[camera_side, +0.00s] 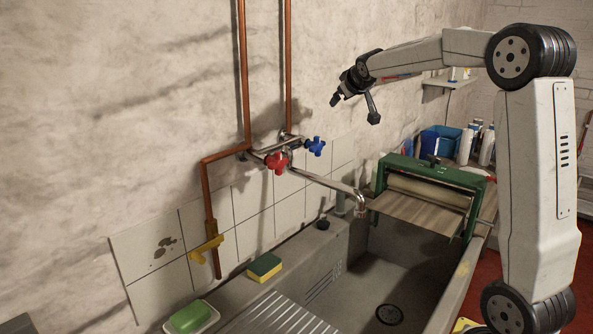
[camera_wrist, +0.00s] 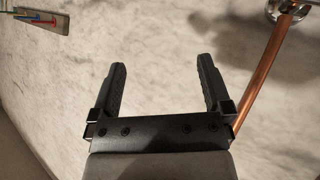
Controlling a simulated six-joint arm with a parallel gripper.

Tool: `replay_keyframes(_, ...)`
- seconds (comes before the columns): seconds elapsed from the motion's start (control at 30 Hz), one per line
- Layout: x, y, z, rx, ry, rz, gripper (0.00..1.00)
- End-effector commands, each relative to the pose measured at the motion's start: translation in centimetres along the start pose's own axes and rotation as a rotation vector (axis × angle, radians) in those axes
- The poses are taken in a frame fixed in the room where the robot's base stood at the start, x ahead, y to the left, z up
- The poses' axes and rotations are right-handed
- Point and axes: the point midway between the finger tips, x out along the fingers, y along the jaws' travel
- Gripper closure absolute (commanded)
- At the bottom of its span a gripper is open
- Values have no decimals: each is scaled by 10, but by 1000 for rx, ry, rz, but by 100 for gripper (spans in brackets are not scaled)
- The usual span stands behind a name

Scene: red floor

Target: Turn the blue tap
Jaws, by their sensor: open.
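The blue tap (camera_side: 316,146) is a small cross-shaped handle on the wall pipework, to the right of the red tap (camera_side: 276,162). Both join a metal spout (camera_side: 325,181) that reaches out over the sink. My gripper (camera_side: 354,108) is up and to the right of the blue tap, apart from it. In the wrist view my gripper (camera_wrist: 162,75) is open, with nothing between its two black fingers. The wrist view shows bare wall behind the fingers and no blue tap; a chrome fitting (camera_wrist: 287,10) shows at the top right.
Copper pipes (camera_side: 288,65) run down the wall. A green-framed roller device (camera_side: 430,172) stands over the sink (camera_side: 345,262). A sponge (camera_side: 264,267) and green soap (camera_side: 190,316) lie on the ledge. A yellow-handled valve (camera_side: 206,249) is lower left. Air before the wall is free.

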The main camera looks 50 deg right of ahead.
Motion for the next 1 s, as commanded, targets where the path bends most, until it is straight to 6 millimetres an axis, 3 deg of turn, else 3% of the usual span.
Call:
replay_keyframes(0.4, -21, -45, 5, -90, -314, -221, 0)
replay_keyframes(0.9, -52, -82, 3, -185, -456, -452, 0)
replay_keyframes(1.0, -47, -87, 12, -189, -462, -458, 0)
